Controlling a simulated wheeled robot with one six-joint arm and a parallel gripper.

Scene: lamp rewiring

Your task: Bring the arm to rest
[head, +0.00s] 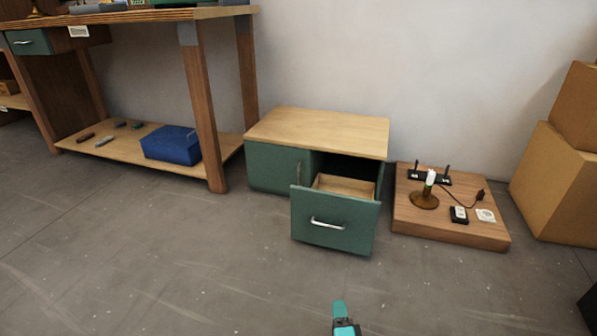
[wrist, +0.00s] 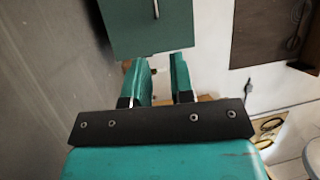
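My gripper (head: 341,310) shows at the bottom centre of the head view, where a teal fingertip stands over the bare floor, in front of the cabinet and apart from it. In the wrist view the two teal fingers (wrist: 160,66) stand apart with an empty gap between them. The gripper is open and holds nothing that I can see. Most of the arm is out of the head view. A green panel (wrist: 150,25) with a handle lies beyond the fingertips in the wrist view.
A low green cabinet (head: 318,127) has its drawer (head: 335,222) pulled out, facing the gripper. To its right a wooden board (head: 450,233) bears a small lamp (head: 425,197) and electrical parts. A workbench (head: 205,110) stands left, cardboard boxes (head: 555,185) right. The front floor is clear.

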